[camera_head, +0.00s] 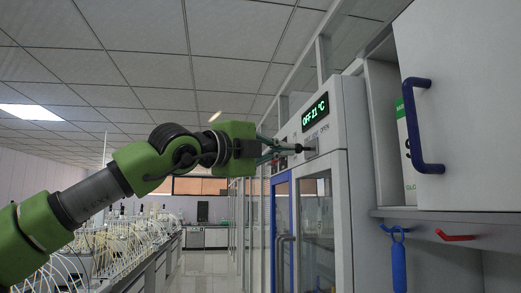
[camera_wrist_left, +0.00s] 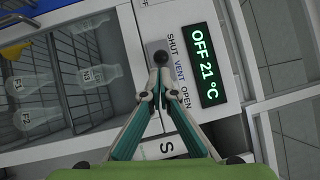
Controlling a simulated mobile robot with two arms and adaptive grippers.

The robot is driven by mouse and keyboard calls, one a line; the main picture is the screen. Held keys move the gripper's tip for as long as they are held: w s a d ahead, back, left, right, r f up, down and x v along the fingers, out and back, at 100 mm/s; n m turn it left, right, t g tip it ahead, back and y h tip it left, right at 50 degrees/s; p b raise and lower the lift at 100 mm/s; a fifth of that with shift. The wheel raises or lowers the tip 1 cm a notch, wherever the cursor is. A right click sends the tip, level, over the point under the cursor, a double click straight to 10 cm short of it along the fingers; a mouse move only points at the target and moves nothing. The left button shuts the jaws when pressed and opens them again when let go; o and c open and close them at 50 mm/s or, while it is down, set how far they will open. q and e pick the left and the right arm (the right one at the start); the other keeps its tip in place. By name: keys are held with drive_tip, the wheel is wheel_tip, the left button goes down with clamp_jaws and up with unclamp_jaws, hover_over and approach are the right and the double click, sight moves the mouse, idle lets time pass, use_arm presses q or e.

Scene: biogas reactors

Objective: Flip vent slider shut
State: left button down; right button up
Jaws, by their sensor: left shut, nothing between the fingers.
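The vent slider's dark round knob (camera_wrist_left: 160,57) stands out from a grey plate marked SHUT, VENT, OPEN in the left wrist view. The knob appears beside the lettering between SHUT and VENT; its base is hidden, so its exact setting is unclear. In the head view the slider (camera_head: 299,148) is small, below the green display (camera_head: 315,111). My left gripper (camera_wrist_left: 157,84) is shut and empty, its fingertips close to the knob; I cannot tell whether they touch it. In the head view the left gripper (camera_head: 279,149) reaches the cabinet front from the left. My right gripper is not in view.
The display reads OFF 21 °C. Below the panel are glass cabinet doors, one blue-framed (camera_head: 281,235); glass bottles (camera_wrist_left: 82,76) show inside. An upper cabinet door with a blue handle (camera_head: 422,125) juts out at right. A long bench with glassware (camera_head: 115,250) lies left, beyond an aisle.

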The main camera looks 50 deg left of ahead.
use_arm(q)
drive_tip(key=s+f, duration=0.1)
drive_tip(key=s, duration=0.8)
drive_tip(key=shift+d, duration=0.35)
drive_tip(key=shift+f, duration=0.1)
